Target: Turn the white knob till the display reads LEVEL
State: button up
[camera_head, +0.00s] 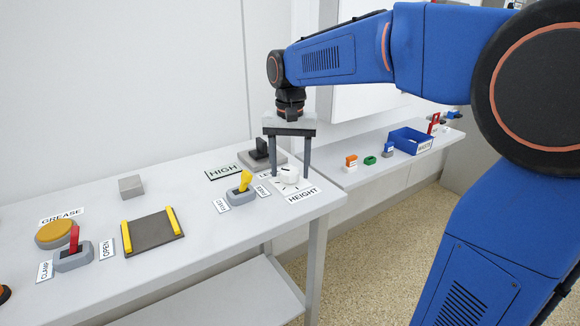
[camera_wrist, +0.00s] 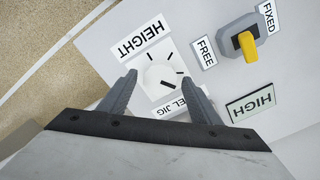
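The white knob (camera_head: 289,175) sits on a white dial plate with black tick marks, near the right end of the table, beside the HEIGHT label. It also shows in the wrist view (camera_wrist: 159,76), with a dark pointer mark toward its lower right. The display (camera_head: 223,172) reads HIGH, and it shows in the wrist view too (camera_wrist: 250,104). My gripper (camera_head: 290,177) points down over the knob with its fingers wide apart, one on each side. In the wrist view the fingertips (camera_wrist: 160,82) stand clear of the knob.
A yellow lever switch (camera_head: 243,183) marked FREE and FIXED stands left of the knob.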

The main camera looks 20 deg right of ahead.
aim_at(290, 170)
jog(key=c, duration=0.9)
jog(key=shift+n, duration=1.8)
jog(key=o, duration=1)
jog(key=shift+r, duration=0.15)
notch_tip(290, 170, up, 17)
jog(key=shift+r, duration=0.1)
